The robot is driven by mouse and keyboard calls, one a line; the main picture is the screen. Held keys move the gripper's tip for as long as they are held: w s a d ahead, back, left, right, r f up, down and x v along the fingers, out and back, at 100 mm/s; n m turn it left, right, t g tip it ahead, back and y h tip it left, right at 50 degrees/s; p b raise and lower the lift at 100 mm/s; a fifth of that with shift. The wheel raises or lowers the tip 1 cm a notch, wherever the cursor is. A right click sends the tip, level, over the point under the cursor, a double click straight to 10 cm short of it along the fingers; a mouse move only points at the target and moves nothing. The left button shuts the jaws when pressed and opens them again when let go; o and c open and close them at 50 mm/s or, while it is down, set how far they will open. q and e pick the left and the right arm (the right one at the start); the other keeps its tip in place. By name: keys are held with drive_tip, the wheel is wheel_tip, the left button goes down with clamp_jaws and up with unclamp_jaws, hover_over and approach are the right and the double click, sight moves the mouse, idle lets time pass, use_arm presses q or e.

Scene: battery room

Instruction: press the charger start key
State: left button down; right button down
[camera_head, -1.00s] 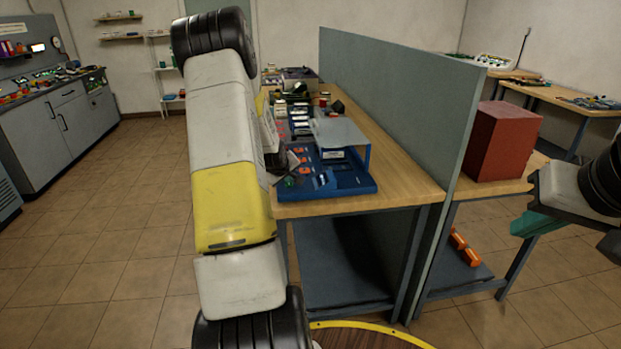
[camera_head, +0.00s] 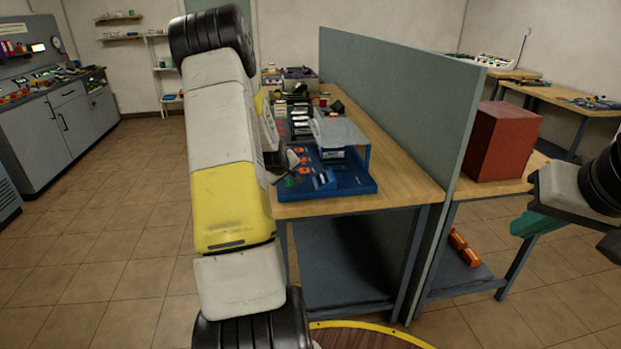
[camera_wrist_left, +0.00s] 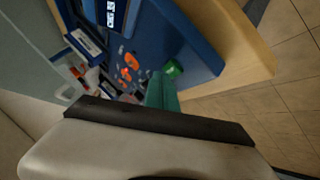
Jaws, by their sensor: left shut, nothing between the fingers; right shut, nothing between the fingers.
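The charger (camera_head: 350,184) is a blue unit with a flat base, at the near end of the wooden bench. The left wrist view shows its blue panel (camera_wrist_left: 190,40) with orange keys (camera_wrist_left: 128,66) and a green key (camera_wrist_left: 173,68) near one edge. My left gripper (camera_wrist_left: 160,88) has teal fingers, shut and empty, with their tips close beside the green key; I cannot tell whether they touch it. In the head view my left arm hides most of that gripper. My right gripper (camera_head: 527,224) is shut and empty, off to the right, away from the bench.
A grey-green partition (camera_head: 400,110) runs along the bench's right side. Boxes and small items stand behind the charger. A red box (camera_head: 500,142) sits on another bench beyond the partition. A grey control cabinet (camera_head: 60,125) stands at the left. The tiled floor between is clear.

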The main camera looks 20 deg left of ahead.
sight(288, 185)
use_arm(q)
drive_tip(key=shift+r, duration=0.25)
drive_tip(key=shift+r, duration=0.1)
drive_tip(key=shift+r, duration=2.45)
